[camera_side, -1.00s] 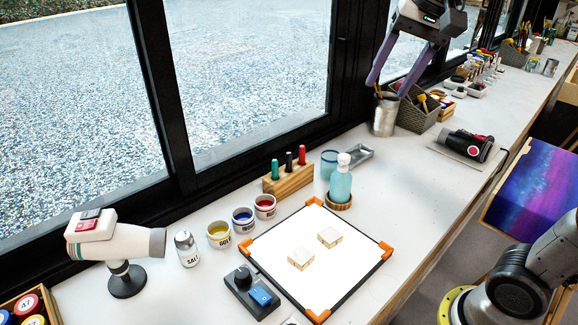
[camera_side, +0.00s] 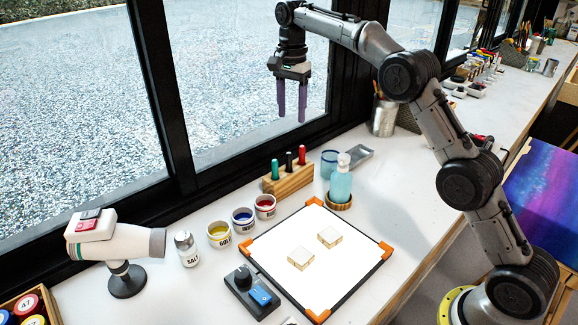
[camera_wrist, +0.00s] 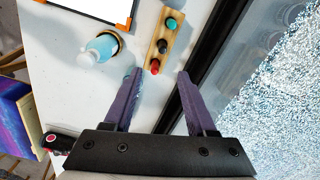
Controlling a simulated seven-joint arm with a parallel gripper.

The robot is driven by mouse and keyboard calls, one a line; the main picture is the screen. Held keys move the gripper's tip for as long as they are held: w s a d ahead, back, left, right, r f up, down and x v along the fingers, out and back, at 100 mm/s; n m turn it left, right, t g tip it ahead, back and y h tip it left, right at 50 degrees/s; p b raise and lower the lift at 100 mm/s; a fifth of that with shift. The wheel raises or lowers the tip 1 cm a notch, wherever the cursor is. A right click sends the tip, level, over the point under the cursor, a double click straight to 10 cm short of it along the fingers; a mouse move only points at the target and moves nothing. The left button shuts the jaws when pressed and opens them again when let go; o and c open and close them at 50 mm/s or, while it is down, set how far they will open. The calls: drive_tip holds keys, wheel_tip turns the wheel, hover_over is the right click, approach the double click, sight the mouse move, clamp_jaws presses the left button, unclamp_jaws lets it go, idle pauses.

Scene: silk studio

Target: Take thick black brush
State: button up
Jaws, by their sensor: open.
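A wooden block (camera_side: 289,182) on the white table holds three upright handles: green, black and red. The black brush (camera_side: 289,161) is the middle one; only its dark upper end shows. It also shows in the wrist view (camera_wrist: 163,47), between the green and red ends. My gripper (camera_side: 292,117) is open and empty, with its purple fingers pointing down, above the block in the side view. In the wrist view my gripper (camera_wrist: 158,75) has the red handle (camera_wrist: 155,66) nearest, just beyond and between its fingertips, and the black brush farther off.
A blue bottle (camera_side: 341,184) stands right of the block, with a blue cup (camera_side: 329,164) behind it. Paint pots (camera_side: 243,219) stand to the left. A framed white board (camera_side: 315,280) lies in front. The window frame (camera_side: 181,130) runs close behind.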

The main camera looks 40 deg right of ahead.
sight(289, 153)
wheel_tip(289, 153, down, 9)
drive_tip(key=shift+r, duration=0.1)
drive_tip(key=shift+w+a+f, duration=0.1)
drive_tip(key=shift+w+f, duration=0.05)
drive_tip(key=shift+f, duration=1.2)
drive_tip(key=shift+w+a+f, duration=0.1)
drive_tip(key=shift+f, duration=1.2)
drive_tip(key=shift+c, duration=0.4)
clamp_jaws()
